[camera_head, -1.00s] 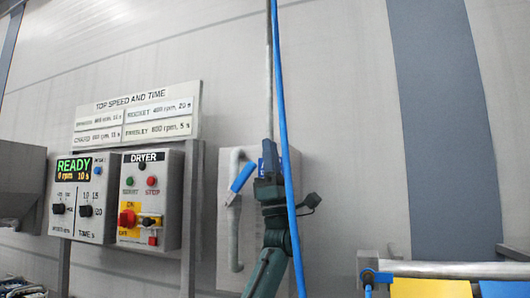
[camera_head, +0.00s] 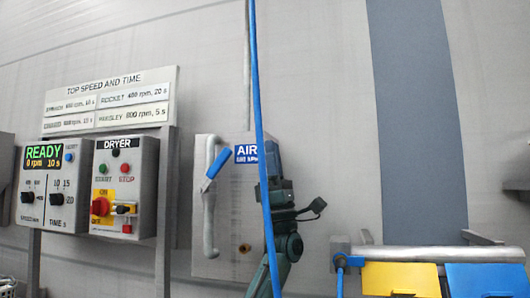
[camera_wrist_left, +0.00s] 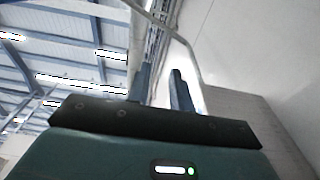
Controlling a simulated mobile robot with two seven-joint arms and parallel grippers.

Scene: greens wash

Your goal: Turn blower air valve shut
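The handle is tilted, running from upper right to lower left. A blue AIR sign (camera_head: 247,153) is just right of it. My left gripper (camera_head: 271,152) is to the right of the handle and sign, apart from the handle, partly behind a blue hose. In the left wrist view its two fingers (camera_wrist_left: 160,85) stand apart with nothing between them. My right gripper is not in view.
The dryer control box (camera_head: 124,188) and a READY display box (camera_head: 54,188) are left of the panel, under a speed and time sign (camera_head: 108,100). A blue hose (camera_head: 260,130) hangs in front of my left arm. Yellow (camera_head: 401,280) and blue (camera_head: 486,280) flaps are at lower right.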

